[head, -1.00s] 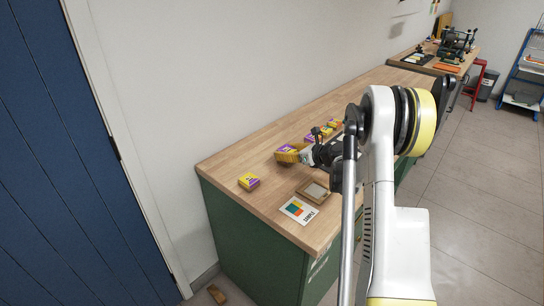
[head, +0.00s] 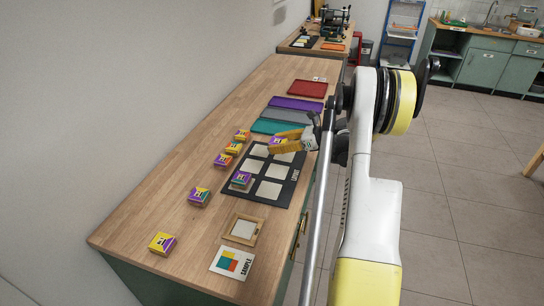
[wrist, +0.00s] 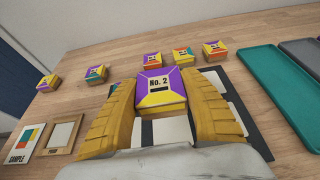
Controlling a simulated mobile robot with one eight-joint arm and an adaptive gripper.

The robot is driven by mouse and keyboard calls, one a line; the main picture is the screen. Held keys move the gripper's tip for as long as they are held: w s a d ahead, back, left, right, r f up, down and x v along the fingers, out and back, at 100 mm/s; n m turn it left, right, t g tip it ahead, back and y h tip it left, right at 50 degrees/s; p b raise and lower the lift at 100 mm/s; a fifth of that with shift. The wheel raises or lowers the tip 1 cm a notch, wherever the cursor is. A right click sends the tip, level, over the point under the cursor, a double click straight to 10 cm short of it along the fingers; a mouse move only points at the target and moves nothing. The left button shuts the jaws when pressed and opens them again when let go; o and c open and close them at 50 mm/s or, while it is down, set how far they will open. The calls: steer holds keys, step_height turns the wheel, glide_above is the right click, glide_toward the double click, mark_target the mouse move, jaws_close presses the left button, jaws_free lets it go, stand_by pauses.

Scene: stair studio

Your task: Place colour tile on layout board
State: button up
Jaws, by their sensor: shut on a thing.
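My gripper (head: 290,140) is shut on a purple, yellow and red tile marked No. 2 (wrist: 160,90). In the head view it is over the far part of the black layout board (head: 289,190), with the held tile (head: 280,146) partly hidden. The board has pale square cells. Another tile (head: 241,180) sits at the board's left side. In the wrist view the fingers grip the tile's sides and hide much of the board (wrist: 241,108). I cannot tell the gap beneath the tile.
Several loose tiles (head: 199,197) lie along the bench left of the board. A sample card (head: 231,262) and wooden frame (head: 242,229) are at the near end. Teal (head: 278,126), grey, purple (head: 297,104) and red (head: 307,88) trays lie beyond.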

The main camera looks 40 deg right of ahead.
steer(key=b, duration=0.4)
glide_above(251, 166)
step_height(251, 166, down, 7)
steer(key=shift+w+r, duration=0.1)
steer(key=shift+w, duration=0.05)
steer(key=shift+f+b, duration=0.95)
steer(key=shift+f, duration=0.95)
steer(key=shift+f, duration=0.1)
steer(key=shift+f, duration=0.15)
steer(key=o, duration=1.1)
steer(key=shift+o, duration=0.2)
